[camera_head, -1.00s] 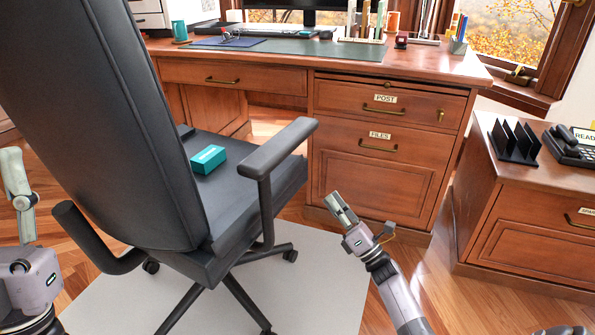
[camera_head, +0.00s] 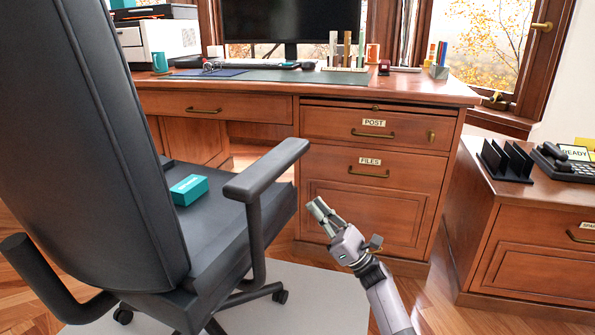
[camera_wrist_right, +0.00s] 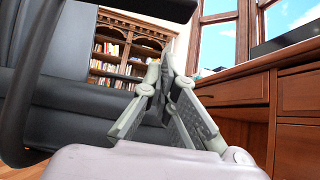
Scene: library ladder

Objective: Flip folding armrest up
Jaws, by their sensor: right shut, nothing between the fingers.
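A black office chair (camera_head: 110,140) stands at the left in the head view, its back toward me. Its right armrest (camera_head: 268,170) is down and roughly level, on a post beside the seat. Its left armrest (camera_head: 50,275) is at lower left. My right gripper (camera_head: 319,211) is shut and empty, to the right of the right armrest and lower in the picture, apart from it. In the wrist view the gripper (camera_wrist_right: 160,80) points forward, with a dark armrest (camera_wrist_right: 150,8) across the top. My left gripper is not in view.
A teal box (camera_head: 189,189) lies on the seat. A wooden desk (camera_head: 375,205) with drawers stands behind my right gripper. A low cabinet (camera_head: 535,255) with a phone (camera_head: 565,163) is at the right. The chair's base is on a pale mat (camera_head: 310,300).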

